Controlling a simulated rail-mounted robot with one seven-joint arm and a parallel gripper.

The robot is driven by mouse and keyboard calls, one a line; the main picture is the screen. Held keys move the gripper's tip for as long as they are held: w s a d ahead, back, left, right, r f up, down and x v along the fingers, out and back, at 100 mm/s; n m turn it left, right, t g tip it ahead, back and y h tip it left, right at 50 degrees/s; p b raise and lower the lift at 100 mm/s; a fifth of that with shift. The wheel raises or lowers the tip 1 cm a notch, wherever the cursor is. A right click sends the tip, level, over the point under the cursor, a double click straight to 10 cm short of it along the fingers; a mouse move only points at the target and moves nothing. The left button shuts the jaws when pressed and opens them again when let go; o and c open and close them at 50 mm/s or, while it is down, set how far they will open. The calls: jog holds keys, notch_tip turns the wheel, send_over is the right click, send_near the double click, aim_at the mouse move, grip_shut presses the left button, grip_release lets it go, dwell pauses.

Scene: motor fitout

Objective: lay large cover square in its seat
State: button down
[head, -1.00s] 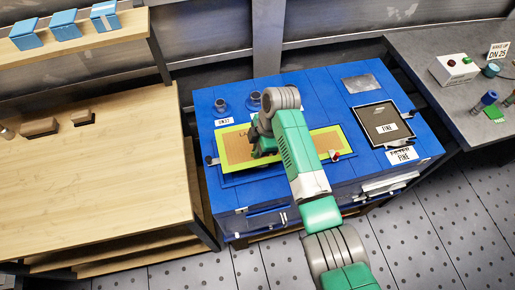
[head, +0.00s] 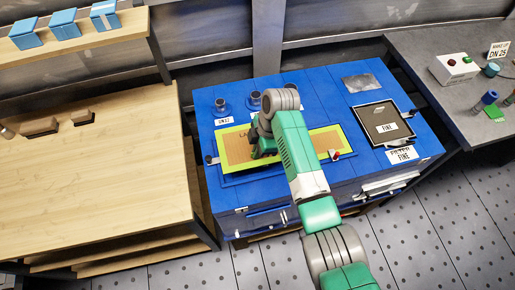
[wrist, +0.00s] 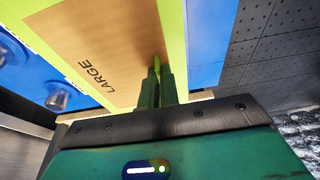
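The large cover (head: 238,151) is a flat rectangular panel with a brown middle, a yellow-green border and the word LARGE. It lies over the blue bench top, and a blue frame edge (head: 232,181) shows along its near side. The cover also fills the upper part of the wrist view (wrist: 98,57). My gripper (head: 262,150) is over the cover's middle, partly hidden by my arm. In the wrist view my gripper's fingers (wrist: 160,88) are close together around a thin yellow-green upright piece on the cover. Whether the cover sits flush cannot be told.
A dark FINE panel (head: 370,118) lies to the right. A wooden table (head: 100,185) stands at left.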

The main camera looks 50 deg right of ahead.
aim_at(257, 160)
jog(key=shift+f+b, duration=0.7)
jog(key=shift+f, duration=0.65)
jog(key=shift+f, duration=0.1)
jog(key=shift+f+b, duration=0.8)
jog(key=shift+f, duration=0.3)
jog(key=shift+f, duration=0.6)
dwell(1.0)
jog(key=c, duration=1.6)
grip_release()
jog(key=shift+o, duration=0.2)
